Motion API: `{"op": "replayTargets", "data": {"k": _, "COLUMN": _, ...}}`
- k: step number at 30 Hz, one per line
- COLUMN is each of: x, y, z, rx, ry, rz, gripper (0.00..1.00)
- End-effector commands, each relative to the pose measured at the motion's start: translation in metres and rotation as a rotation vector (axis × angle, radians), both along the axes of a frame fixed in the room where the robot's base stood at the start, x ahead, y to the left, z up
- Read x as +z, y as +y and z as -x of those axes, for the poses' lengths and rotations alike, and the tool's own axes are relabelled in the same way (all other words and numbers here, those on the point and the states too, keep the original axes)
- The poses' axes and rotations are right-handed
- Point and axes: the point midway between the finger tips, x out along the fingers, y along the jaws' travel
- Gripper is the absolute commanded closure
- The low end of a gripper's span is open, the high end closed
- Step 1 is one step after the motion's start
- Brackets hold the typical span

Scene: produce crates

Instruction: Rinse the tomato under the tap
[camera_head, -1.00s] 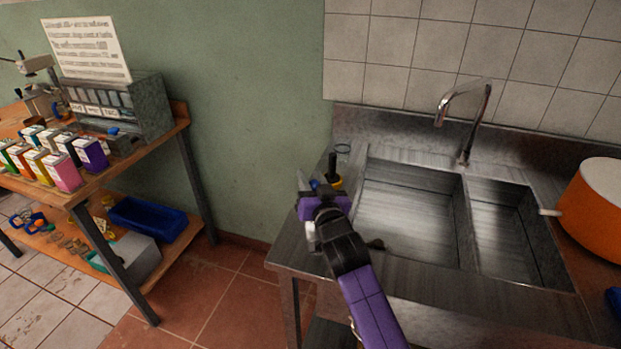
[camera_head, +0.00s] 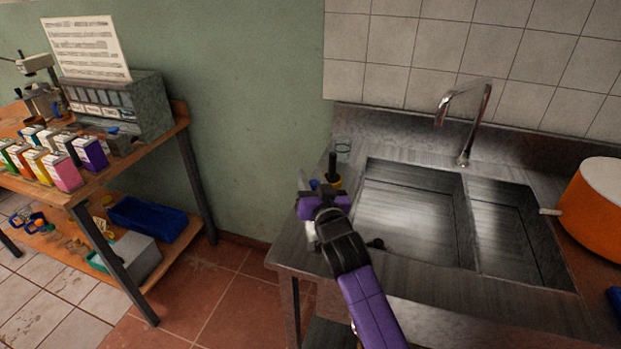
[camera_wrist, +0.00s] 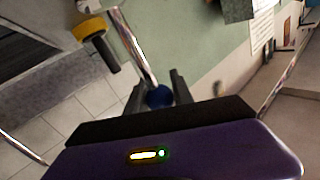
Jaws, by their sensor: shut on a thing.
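My gripper (camera_head: 308,183) is over the left edge of the metal sink unit (camera_head: 440,285), to the left of the large basin. In the wrist view my gripper (camera_wrist: 158,88) is shut on a small rounded dark blue thing (camera_wrist: 159,97). I cannot tell what it is, and the fingers hide part of it. The chrome tap (camera_head: 471,130) rises behind the basins, well to the right of my gripper, its spout bent over to the left. No water shows. I see no red tomato in either view.
A wooden bench (camera_head: 185,118) with several cartons is at the left. Both basins look empty.

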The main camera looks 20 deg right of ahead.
Motion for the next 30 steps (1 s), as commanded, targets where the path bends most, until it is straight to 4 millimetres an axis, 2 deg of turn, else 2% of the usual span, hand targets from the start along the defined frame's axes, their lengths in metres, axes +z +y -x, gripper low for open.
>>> {"op": "replayTargets", "data": {"k": 6, "x": -0.0052, "y": 0.0042, "z": 0.0048, "rx": 0.002, "ry": -0.048, "rz": 0.034, "gripper": 1.00}}
{"op": "replayTargets", "data": {"k": 20, "x": 0.0014, "y": 0.0064, "z": 0.0095, "rx": 0.000, "ry": -0.087, "rz": 0.064, "gripper": 1.00}}
{"op": "replayTargets", "data": {"k": 21, "x": 0.0014, "y": 0.0064, "z": 0.0094, "rx": 0.000, "ry": -0.087, "rz": 0.064, "gripper": 0.68}}
{"op": "replayTargets", "data": {"k": 24, "x": 0.0015, "y": 0.0065, "z": 0.0094, "rx": 0.000, "ry": -0.087, "rz": 0.064, "gripper": 0.50}}
{"op": "replayTargets", "data": {"k": 30, "x": 0.0018, "y": 0.0065, "z": 0.0093, "rx": 0.000, "ry": -0.088, "rz": 0.064, "gripper": 0.50}}
